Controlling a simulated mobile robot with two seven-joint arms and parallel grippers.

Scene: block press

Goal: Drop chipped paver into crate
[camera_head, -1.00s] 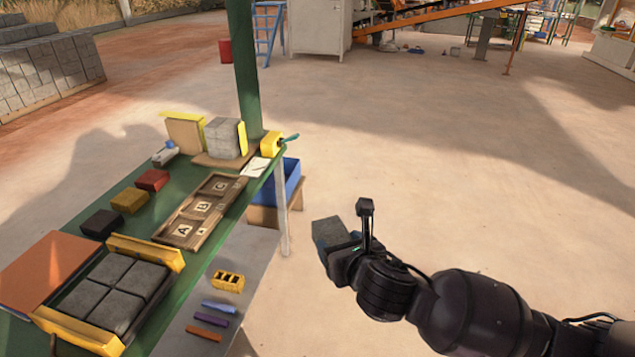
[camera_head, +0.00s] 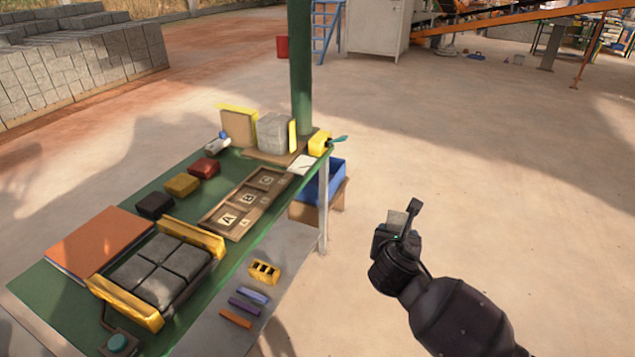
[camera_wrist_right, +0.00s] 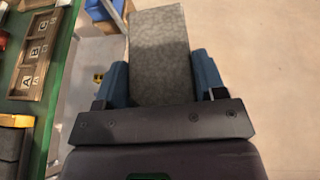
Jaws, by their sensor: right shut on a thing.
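My right gripper (camera_head: 399,226) is shut on a grey paver (camera_wrist_right: 160,55), which sits between its two blue fingers in the right wrist view. In the head view only a small part of this paver (camera_head: 398,219) shows above the gripper. I cannot make out a chip on it. The gripper is over open floor, to the right of the table and apart from it. A blue crate (camera_head: 335,180) stands low beyond the table's right end, partly hidden by the table and its leg. It also shows at the top of the right wrist view (camera_wrist_right: 104,9). My left gripper is not in view.
The green table (camera_head: 60,290) carries several grey pavers in a yellow-ended frame (camera_head: 130,303), coloured blocks and a wooden A-B-C tray (camera_head: 226,219). A green post (camera_head: 300,70) rises at its far end. A lower shelf (camera_head: 215,330) juts out. The floor on the right is clear.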

